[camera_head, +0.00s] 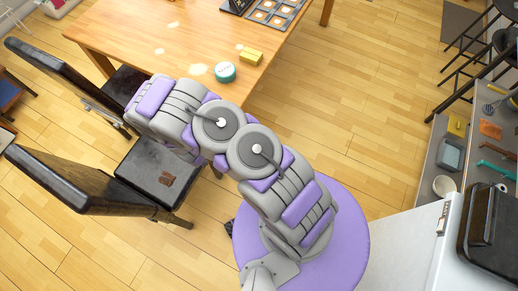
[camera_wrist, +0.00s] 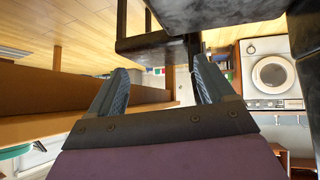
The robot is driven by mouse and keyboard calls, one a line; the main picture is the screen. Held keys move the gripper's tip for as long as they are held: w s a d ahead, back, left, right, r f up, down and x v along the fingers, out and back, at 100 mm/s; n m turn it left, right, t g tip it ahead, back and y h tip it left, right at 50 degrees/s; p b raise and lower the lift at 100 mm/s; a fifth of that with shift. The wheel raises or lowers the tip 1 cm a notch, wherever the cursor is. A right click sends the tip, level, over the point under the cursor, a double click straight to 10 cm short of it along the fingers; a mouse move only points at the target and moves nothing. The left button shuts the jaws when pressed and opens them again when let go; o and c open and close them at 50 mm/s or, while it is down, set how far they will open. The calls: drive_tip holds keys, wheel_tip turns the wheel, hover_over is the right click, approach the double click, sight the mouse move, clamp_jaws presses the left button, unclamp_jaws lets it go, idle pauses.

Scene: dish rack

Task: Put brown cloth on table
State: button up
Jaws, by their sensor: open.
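I cannot make out the cloth in the wrist view.
A teal round tin (camera_head: 225,72) and a yellow sponge (camera_head: 250,55) sit near the table's front edge. Two dark chairs, the nearer with its backrest (camera_head: 70,178) at left, crowd the arm. A black-edged tray (camera_head: 270,14) is at the table's back. Open floor lies right of the table.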

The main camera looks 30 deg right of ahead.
drive_tip(key=s+d+r+m+g+h, duration=0.15)
drive_tip(key=d+r, duration=0.25)
drive_tip(key=r, duration=0.4)
drive_tip(key=s+d+r+m+g, duration=0.1)
drive_tip(key=s+d+r+g, duration=0.15)
drive_tip(key=r, duration=0.65)
drive_tip(key=s+d+r+m+g+h, duration=0.1)
drive_tip(key=s+d+r, duration=0.2)
drive_tip(key=d+r, duration=0.35)
drive_tip(key=s+r+g, duration=0.2)
drive_tip(key=s+r, duration=0.4)
drive_tip(key=s, duration=0.4)
drive_tip(key=s+d+r+g, duration=0.1)
drive_tip(key=s+r+g, duration=0.1)
drive_tip(key=s+r, duration=0.5)
drive_tip(key=s+d+r+g, duration=0.1)
drive_tip(key=s+r, duration=0.5)
drive_tip(key=s, duration=0.7)
drive_tip(key=shift+r+m+g+y, duration=0.25)
drive_tip(key=shift+m+g+y, duration=0.1)
drive_tip(key=shift+g, duration=0.15)
drive_tip(key=shift+o, duration=0.5)
